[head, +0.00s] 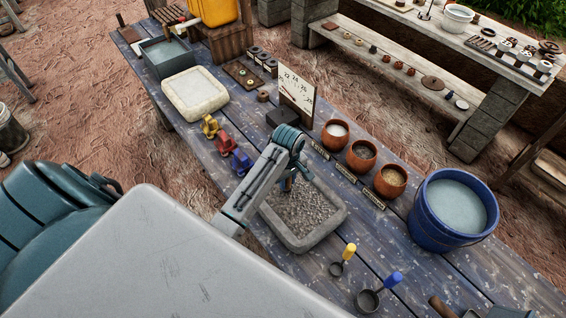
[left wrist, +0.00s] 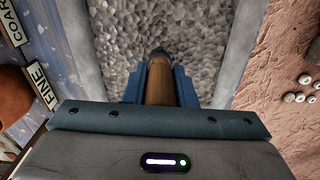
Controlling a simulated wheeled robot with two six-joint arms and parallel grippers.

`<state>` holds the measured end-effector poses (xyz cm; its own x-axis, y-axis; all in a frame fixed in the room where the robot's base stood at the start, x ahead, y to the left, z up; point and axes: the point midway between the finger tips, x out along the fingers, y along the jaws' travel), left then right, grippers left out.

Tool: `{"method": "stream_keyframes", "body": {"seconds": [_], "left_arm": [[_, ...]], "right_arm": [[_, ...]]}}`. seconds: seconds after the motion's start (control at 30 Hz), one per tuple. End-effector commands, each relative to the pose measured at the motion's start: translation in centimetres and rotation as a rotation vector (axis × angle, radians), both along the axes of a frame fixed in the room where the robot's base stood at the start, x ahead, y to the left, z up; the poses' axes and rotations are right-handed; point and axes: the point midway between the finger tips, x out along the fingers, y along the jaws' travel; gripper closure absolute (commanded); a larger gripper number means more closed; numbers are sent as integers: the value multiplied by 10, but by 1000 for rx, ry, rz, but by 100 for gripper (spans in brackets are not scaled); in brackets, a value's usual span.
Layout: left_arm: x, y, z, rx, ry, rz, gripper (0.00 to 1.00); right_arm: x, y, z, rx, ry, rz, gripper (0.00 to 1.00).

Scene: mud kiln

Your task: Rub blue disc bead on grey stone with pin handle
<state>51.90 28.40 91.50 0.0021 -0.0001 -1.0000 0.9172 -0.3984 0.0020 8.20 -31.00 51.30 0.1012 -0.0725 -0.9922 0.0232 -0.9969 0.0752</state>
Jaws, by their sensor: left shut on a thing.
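The grey stone (head: 336,221) is a shallow rectangular trough with a rough, pebbly grey bed. It also fills the upper part of the left wrist view (left wrist: 213,40). My left gripper (head: 287,184) is over its upper left part. In the left wrist view its blue fingers (left wrist: 160,88) are shut on a brown pin handle (left wrist: 160,92), whose dark end points at the pebbly bed. I cannot tell whether that end touches the bed. No blue disc bead can be made out; the fingers and handle may hide it. My right gripper is out of view.
Yellow (head: 209,126), red (head: 224,144) and blue (head: 241,162) holders stand left of the trough. Clay bowls (head: 362,155) and a blue bucket (head: 453,209) stand to its right. Yellow-handled (head: 343,260) and blue-handled (head: 378,292) scoops lie in front. A pale basin (head: 195,93) is farther back.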

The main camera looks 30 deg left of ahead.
Motion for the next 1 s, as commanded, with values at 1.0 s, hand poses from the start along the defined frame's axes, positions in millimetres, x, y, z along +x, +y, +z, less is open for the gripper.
{"method": "stream_keyframes", "body": {"seconds": [1.0], "left_arm": [[-21, -58, 0, -3, 3, -1, 94]], "right_arm": [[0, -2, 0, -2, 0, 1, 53]]}}
